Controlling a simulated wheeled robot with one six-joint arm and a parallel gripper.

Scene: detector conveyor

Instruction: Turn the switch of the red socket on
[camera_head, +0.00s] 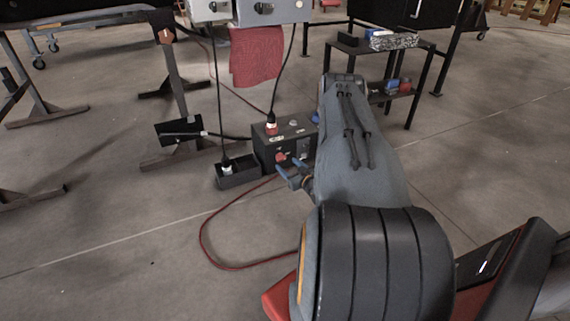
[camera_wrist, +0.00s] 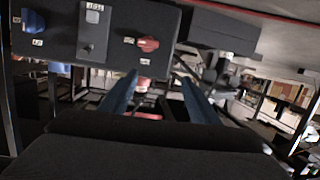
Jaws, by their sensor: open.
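The dark socket box (camera_head: 259,150) stands on the floor. A red plug (camera_head: 271,127) is in its top, with a black cable rising from it. The red switch (camera_head: 281,157) is low on its front face. In the wrist view the red switch (camera_wrist: 148,44) is a knob on the dark panel (camera_wrist: 112,40); its on or off setting cannot be told. My gripper (camera_head: 288,167) is open and empty just in front of the red switch. In the wrist view my gripper (camera_wrist: 159,77) has its two blue-grey fingers apart, with the knob just beyond the tips. Contact cannot be made out.
The wrist view also shows a blue switch (camera_wrist: 35,21) and a grey middle fitting (camera_wrist: 93,35) on the panel. A small black box with a plug (camera_head: 238,176) sits left of the socket box. A red cable (camera_head: 203,235) loops on the open floor.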

